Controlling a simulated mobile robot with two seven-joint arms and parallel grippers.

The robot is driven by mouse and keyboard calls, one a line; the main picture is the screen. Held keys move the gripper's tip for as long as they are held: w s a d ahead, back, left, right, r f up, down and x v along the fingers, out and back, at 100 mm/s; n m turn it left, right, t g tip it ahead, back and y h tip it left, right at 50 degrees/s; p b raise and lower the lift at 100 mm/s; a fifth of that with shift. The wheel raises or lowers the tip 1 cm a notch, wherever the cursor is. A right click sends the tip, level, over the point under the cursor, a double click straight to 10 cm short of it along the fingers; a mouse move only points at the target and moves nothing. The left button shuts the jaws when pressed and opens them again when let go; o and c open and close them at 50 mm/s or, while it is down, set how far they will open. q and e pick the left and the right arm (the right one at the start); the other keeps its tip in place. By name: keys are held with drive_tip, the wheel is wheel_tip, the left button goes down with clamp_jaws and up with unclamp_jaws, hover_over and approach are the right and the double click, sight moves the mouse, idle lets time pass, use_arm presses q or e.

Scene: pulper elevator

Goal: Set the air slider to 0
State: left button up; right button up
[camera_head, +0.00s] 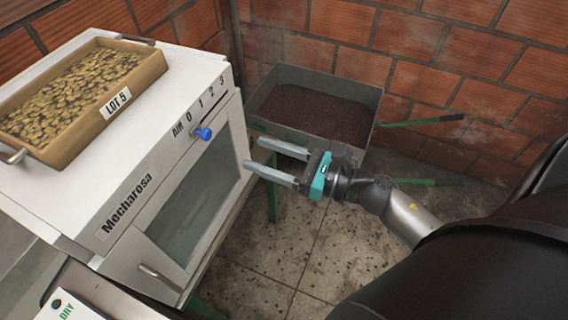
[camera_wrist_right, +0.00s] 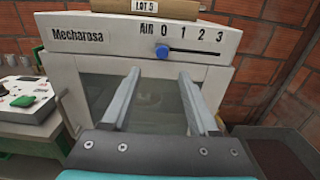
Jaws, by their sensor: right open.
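The air slider is a blue knob (camera_head: 204,133) on the white Mecharosa machine (camera_head: 150,195). In the right wrist view the blue knob (camera_wrist_right: 162,51) sits at the left end of its dark slot, under the 0 of the printed scale AIR 0 1 2 3. My right gripper (camera_head: 251,152) is open and empty, to the right of the machine's front and apart from the knob. In the right wrist view its two fingers (camera_wrist_right: 159,74) point at the machine, with their tips below the knob. My left gripper is not in view.
A wooden tray of beans labelled LOT 5 (camera_head: 158,68) lies on the machine's top. A metal bin of dark beans (camera_head: 318,108) with green handles stands behind my right gripper. A control box (camera_wrist_right: 24,100) is left of the machine. Brick walls (camera_head: 440,60) close the corner.

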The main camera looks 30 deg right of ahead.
drive_tip(key=shift+b+v, duration=0.4)
drive_tip(key=shift+v, duration=1.5)
